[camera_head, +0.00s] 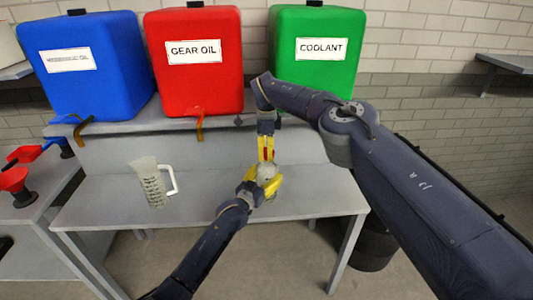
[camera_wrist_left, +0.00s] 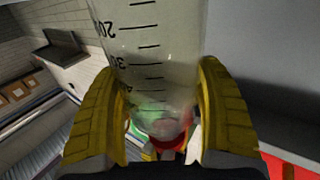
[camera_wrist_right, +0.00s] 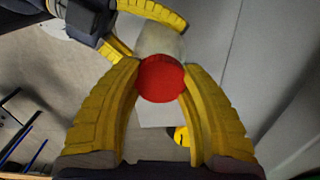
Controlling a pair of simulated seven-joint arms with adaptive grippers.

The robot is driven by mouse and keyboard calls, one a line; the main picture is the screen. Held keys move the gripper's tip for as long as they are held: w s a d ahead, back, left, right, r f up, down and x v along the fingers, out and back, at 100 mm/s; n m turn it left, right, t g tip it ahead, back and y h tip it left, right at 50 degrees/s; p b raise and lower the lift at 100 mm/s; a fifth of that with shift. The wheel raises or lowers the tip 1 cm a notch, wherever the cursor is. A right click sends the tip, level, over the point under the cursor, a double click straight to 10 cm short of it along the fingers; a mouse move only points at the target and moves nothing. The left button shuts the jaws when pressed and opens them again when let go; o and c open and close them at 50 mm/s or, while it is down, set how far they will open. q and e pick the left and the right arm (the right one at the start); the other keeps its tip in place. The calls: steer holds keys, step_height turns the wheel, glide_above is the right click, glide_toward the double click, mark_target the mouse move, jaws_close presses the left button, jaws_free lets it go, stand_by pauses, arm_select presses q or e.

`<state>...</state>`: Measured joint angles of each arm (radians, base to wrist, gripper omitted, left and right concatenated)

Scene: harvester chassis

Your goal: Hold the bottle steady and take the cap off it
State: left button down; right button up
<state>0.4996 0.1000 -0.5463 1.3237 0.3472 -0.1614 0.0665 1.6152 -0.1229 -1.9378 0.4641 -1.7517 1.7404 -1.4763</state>
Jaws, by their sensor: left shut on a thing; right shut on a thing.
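A clear bottle with dark scale marks (camera_wrist_left: 150,62) stands between the yellow fingers of my left gripper (camera_wrist_left: 160,125), which is shut on its body. In the head view the bottle (camera_head: 267,171) is small and partly hidden by the fingers of my left gripper (camera_head: 264,186). My right gripper (camera_head: 266,152) comes down from above. In the right wrist view its fingers (camera_wrist_right: 162,85) are shut on the round red cap (camera_wrist_right: 162,79), one on each side. The pale bottle (camera_wrist_right: 163,42) shows right behind the cap; I cannot tell whether they are still joined.
A clear measuring jug (camera_head: 152,184) stands on the grey bench (camera_head: 100,200) to the left. Blue (camera_head: 85,65), red (camera_head: 195,62) and green (camera_head: 315,50) fluid tanks stand on the raised shelf behind. Red funnels (camera_head: 14,180) are at the far left. The bench right of the grippers is clear.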

mark_target(266, 151)
steer(key=shift+r, duration=1.9)
arm_select(q)
jaws_free()
steer(key=shift+s, duration=0.1)
